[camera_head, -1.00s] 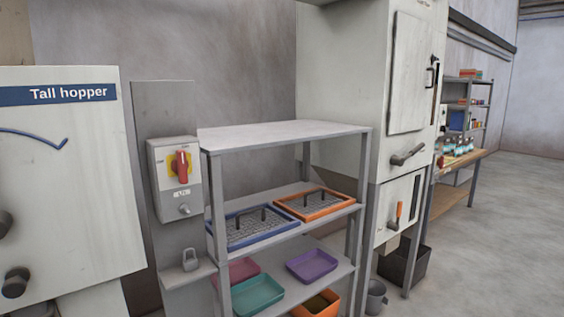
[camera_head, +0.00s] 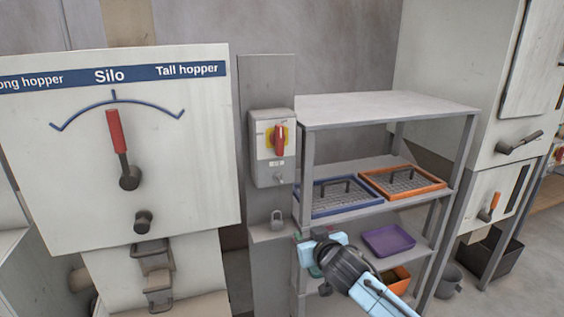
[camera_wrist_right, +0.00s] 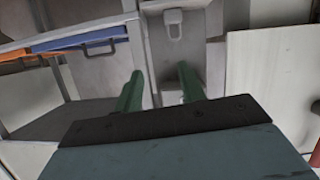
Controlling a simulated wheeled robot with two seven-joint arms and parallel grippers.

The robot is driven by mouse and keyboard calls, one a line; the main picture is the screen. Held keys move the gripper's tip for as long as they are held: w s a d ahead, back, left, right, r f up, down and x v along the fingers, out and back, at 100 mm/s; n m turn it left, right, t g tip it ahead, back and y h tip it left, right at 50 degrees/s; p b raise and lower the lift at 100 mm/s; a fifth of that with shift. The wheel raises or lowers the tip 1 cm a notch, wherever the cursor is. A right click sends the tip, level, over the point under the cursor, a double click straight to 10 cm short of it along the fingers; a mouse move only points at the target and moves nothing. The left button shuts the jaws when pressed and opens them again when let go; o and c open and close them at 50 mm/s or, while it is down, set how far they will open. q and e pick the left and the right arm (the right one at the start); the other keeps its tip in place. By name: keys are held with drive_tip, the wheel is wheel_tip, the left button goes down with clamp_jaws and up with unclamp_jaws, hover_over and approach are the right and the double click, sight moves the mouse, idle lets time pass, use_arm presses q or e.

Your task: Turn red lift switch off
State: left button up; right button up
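The red lift switch (camera_head: 279,140) is a red handle on a yellow plate, on the front of a pale grey box (camera_head: 262,165) fixed to a grey post. Its handle points straight up and down. A small knob sits below it on the box. My right gripper (camera_head: 305,249) is below and right of the box, in front of the shelf unit, apart from the switch. In the right wrist view its two green fingers (camera_wrist_right: 160,88) stand apart with nothing between them. The switch does not show in that view. My left gripper is not in view.
The shelf unit (camera_head: 390,108) with trays stands close on the right. The silo panel (camera_head: 60,170) with a red-handled lever (camera_head: 117,132) is on the left.

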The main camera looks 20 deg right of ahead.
sight(281, 139)
drive_tip(key=s+a+r+t+p, duration=0.1)
drive_tip(key=a+r+t, duration=0.1)
drive_tip(key=r, duration=0.9)
drive_tip(key=s+a+r+t+p, duration=0.1)
drive_tip(key=r+t, duration=0.1)
drive_tip(key=r, duration=0.9)
drive_tip(key=shift+y, duration=0.4)
drive_tip(key=w, duration=0.9)
drive_tip(key=w+p, duration=0.1)
drive_tip(key=w, duration=0.3)
drive_tip(key=shift+w+a, duration=0.15)
drive_tip(key=shift+a, duration=0.25)
drive_tip(key=c, duration=0.6)
